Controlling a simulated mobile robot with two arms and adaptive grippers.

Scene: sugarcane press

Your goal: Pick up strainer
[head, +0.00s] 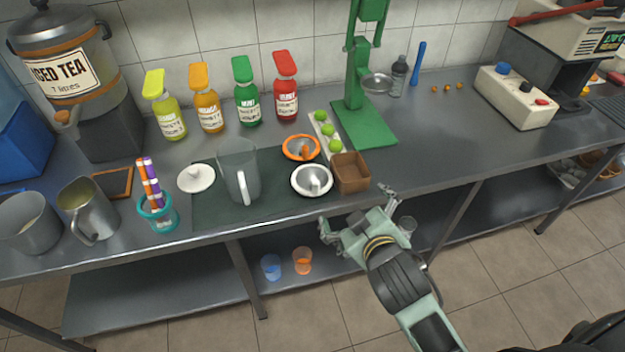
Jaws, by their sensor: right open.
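Two small round strainer-like bowls sit on the counter near its middle: one with a white rim (298,186) and one with an orange rim (287,153) just behind it. Their inner mesh is too small to make out. My right gripper (356,214) is open and empty at the counter's front edge. It is in front and to the right of the white-rimmed bowl, apart from it. My left gripper is not in view.
A brown square box (352,182) stands right of the bowls, close behind my right gripper. A clear pitcher (239,172) stands to their left on a dark mat (212,213). A green press (365,125) stands behind. The counter to the right is mostly clear.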

